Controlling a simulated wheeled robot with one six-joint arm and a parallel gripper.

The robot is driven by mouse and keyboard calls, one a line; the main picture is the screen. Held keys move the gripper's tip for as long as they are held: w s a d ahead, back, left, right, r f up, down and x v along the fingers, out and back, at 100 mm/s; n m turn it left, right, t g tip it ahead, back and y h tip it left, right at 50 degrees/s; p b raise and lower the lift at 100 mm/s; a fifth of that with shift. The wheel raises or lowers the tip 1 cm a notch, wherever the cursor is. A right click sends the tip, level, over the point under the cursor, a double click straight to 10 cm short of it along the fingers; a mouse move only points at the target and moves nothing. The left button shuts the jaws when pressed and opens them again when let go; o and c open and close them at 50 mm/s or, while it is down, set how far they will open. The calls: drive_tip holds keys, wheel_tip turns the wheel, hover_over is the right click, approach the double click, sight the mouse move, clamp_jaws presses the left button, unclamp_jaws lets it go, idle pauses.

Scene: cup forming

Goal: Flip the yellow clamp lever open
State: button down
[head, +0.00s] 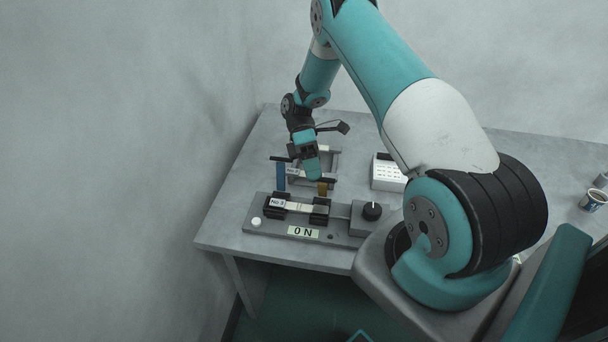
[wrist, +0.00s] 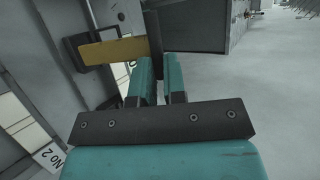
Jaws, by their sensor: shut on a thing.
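The yellow clamp lever (head: 322,189) stands up from the right-hand black clamp of the grey fixture (head: 340,240). In the wrist view its yellow arm (wrist: 112,49) reaches to a dark handle bar (wrist: 153,32) at the fingertips. My gripper (head: 313,175) comes down from above and behind the lever. In the wrist view its teal fingers (wrist: 160,72) are close together, shut on the dark handle bar. The exact contact is partly hidden by the fingers. A blue lever (head: 281,176) with a dark top bar stands upright on the left.
A black knob (head: 372,211) sits right of the clamps, and a white button (head: 256,222) at the left. A grey frame (head: 333,160) stands behind the gripper. A white box (head: 386,174) and a cup (head: 593,200) are farther right. The table's left side is bare.

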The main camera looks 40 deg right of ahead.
drive_tip(key=shift+w+d, duration=0.1)
drive_tip(key=shift+d, duration=0.05)
idle(0.3)
drive_tip(key=c, duration=1.2)
unclamp_jaws()
drive_tip(key=shift+o, duration=0.2)
